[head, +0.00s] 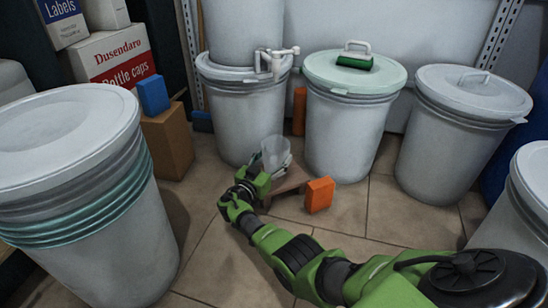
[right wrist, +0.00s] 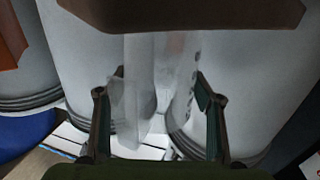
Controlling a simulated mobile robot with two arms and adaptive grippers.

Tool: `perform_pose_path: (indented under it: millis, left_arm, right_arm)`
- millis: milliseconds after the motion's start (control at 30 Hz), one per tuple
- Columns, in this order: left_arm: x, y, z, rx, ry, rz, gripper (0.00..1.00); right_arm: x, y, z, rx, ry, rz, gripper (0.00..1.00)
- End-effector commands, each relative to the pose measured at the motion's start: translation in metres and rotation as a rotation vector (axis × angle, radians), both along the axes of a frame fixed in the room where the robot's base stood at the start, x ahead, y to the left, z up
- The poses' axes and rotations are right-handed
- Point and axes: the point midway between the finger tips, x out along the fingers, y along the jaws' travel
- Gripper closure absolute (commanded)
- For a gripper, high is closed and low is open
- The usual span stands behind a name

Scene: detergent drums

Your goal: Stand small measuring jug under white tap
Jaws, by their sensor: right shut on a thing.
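The small measuring jug (head: 275,152) is clear and stands about upright in the head view, below the white tap (head: 276,60) in the picture. My right gripper (head: 266,173) is shut on it from the near side. In the right wrist view the see-through jug (right wrist: 160,90) is between the two fingers of the right gripper (right wrist: 152,98). The jug's base is hidden by my gripper, so I cannot tell whether it touches the low brown stand (head: 294,179). The tap sits on the front of an upper drum (head: 230,30). My left gripper is out of view.
The upper drum stands on a lidded drum (head: 245,115). Other lidded drums stand right (head: 350,120), far right (head: 455,135) and near left (head: 75,190). An orange block (head: 319,195) is beside the stand. A blue block (head: 152,95) lies on a brown box (head: 167,140).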

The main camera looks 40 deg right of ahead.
Motion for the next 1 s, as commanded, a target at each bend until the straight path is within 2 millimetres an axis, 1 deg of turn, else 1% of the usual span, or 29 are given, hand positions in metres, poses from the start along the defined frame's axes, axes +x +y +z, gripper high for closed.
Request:
perform_pose_path:
  millis: [200,600,1000]
  left_arm:
    - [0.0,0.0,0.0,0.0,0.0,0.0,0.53]
    - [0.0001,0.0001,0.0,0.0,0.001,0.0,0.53]
    - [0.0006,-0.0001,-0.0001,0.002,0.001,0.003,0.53]
  right_arm:
    - [0.0004,0.0004,-0.0007,0.0,0.0,0.001,0.61]
    - [0.0016,0.0013,-0.0092,0.002,0.0,0.002,0.61]
    - [-0.0003,-0.0001,-0.0092,0.002,0.001,0.002,0.61]
